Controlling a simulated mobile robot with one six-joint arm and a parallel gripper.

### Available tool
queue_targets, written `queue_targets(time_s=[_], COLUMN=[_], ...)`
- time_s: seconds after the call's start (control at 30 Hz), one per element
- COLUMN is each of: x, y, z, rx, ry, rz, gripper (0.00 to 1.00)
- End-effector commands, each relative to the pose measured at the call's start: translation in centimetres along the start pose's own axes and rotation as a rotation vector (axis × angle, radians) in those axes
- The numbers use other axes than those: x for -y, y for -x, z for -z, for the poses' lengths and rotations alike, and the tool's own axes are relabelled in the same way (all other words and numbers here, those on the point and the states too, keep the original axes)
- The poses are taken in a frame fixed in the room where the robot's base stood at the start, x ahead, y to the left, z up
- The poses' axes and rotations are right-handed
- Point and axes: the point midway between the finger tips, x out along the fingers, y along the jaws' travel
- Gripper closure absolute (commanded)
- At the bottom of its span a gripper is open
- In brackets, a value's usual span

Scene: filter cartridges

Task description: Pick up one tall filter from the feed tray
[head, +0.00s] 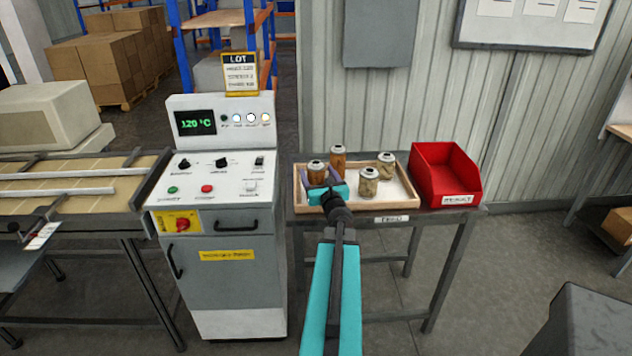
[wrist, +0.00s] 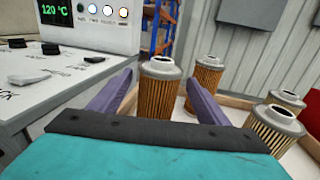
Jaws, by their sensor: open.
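The feed tray (head: 408,203) is a shallow wooden tray on a grey table. It holds two orange-brown filters and two paler beige ones, all upright with metal caps. One orange-brown filter (head: 316,174) is at the tray's left; in the wrist view this filter (wrist: 161,95) shows between my purple fingers, with gaps on both sides. Its base is hidden. The other orange-brown filter (head: 338,162) stands behind it to the right and looks tall. The beige filters (head: 368,184) and (head: 386,168) stand further right. My gripper (head: 320,182) is open and low over the tray's left part.
A red bin (head: 445,178) stands right of the tray. A white and grey control cabinet (head: 220,200) with knobs stands close on the left; its panel (wrist: 60,80) is near my left finger. A corrugated wall (head: 420,110) rises behind the table.

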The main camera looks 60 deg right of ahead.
Motion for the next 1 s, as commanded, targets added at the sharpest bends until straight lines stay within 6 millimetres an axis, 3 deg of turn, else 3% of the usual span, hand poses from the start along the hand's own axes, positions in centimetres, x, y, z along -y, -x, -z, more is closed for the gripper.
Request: queue_targets(time_s=[0.57,1.0], x=[0.0,0.0], y=[-0.7,-3.9], z=[0.0,0.0], rx=[-0.001,-0.001], ry=[0.000,0.000], rz=[0.000,0.001], gripper=[0.30,0.30])
